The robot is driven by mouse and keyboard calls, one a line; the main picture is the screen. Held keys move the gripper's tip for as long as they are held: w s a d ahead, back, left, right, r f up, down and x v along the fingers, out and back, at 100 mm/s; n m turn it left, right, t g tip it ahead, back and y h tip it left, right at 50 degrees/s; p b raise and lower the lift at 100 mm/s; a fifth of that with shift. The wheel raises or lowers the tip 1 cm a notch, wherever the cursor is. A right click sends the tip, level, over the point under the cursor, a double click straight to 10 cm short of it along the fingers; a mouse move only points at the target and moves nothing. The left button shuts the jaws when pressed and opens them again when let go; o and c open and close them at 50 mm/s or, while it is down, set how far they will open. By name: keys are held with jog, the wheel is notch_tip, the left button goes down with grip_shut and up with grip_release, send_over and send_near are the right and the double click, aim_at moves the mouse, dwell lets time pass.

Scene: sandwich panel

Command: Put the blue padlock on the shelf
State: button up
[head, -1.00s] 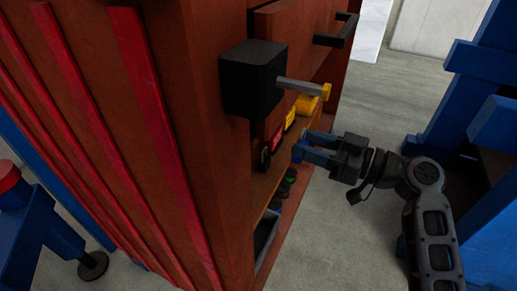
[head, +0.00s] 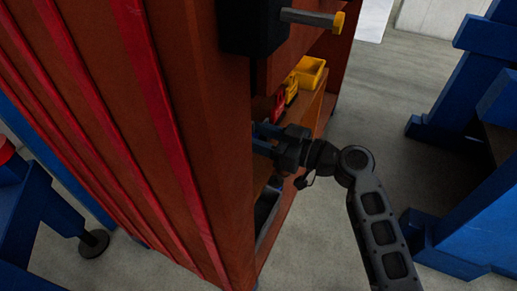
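My gripper (head: 262,138) reaches in at the open front of the red-brown cabinet, low over the shelf (head: 310,107). Its two bluish fingers point left into the cabinet. Their tips are partly hidden by the cabinet's near side edge, so I cannot tell whether they are shut on something. I cannot make out the blue padlock separately from the bluish fingers. A red padlock (head: 279,104) and a yellow padlock (head: 291,87) stand on the shelf beyond my gripper.
A yellow bin (head: 311,73) sits farther back on the shelf. A black box with a grey handle (head: 308,18) juts out above. The cabinet's side wall (head: 190,130) is close on the left. Blue furniture (head: 465,215) stands at the right, with open floor (head: 365,115) between.

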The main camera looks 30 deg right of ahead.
jog(key=shift+f+b, duration=0.45)
jog(key=shift+f, duration=1.55)
jog(key=shift+f+b, duration=0.25)
jog(key=shift+b, duration=0.15)
jog(key=o, duration=1.1)
jog(key=shift+r, duration=0.1)
jog(key=shift+r+p, duration=0.2)
jog(key=shift+p, duration=0.2)
jog(key=v, duration=1.2)
jog(key=shift+f, duration=0.15)
